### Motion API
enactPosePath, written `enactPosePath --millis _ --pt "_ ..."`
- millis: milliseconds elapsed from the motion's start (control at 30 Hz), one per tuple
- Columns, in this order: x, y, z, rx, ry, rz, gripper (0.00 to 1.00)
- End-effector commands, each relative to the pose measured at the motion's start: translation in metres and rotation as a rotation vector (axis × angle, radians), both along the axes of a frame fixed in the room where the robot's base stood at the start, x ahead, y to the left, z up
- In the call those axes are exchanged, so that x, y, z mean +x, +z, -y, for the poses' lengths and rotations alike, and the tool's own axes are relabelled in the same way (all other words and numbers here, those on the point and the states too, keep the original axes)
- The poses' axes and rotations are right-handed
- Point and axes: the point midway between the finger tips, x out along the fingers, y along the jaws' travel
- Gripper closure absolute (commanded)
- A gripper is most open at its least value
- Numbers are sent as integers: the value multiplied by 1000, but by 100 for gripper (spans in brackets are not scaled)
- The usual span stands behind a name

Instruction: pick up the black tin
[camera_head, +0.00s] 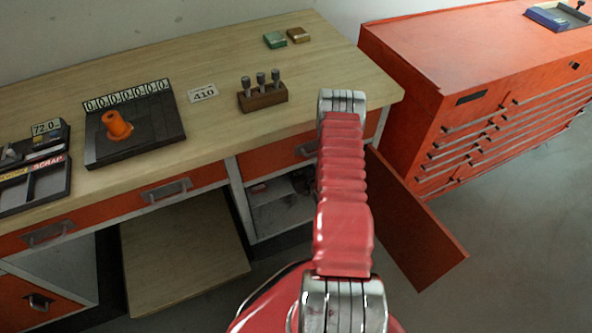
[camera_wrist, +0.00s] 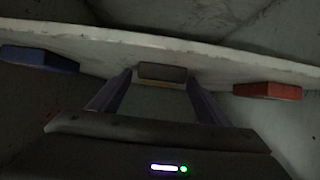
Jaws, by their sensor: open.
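A small dark grey-black tin (camera_wrist: 162,72) with a tan strip along its lower edge is in the middle of the wrist view, on a pale shelf (camera_wrist: 215,61). My gripper (camera_wrist: 158,80) is open, with one finger on each side of the tin in this view. I cannot tell how deep the tin lies between the fingers or whether they touch it. In the head view my arm reaches toward the bench and hides its own end; neither the gripper nor the black tin can be made out there.
On the shelf, a blue tin (camera_wrist: 40,59) lies left and a red tin (camera_wrist: 267,90) right of the fingers. The bench's open cabinet (camera_head: 280,208) has its door (camera_head: 415,220) swung out right. A red drawer chest (camera_head: 470,60) stands beyond.

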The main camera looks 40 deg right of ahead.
Motion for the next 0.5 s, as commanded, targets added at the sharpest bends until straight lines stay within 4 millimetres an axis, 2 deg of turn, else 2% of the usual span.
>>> enactPosePath --millis 200,500 --pt "0 0 0 0 0 0 30" --pt "0 0 0 0 0 0 51"
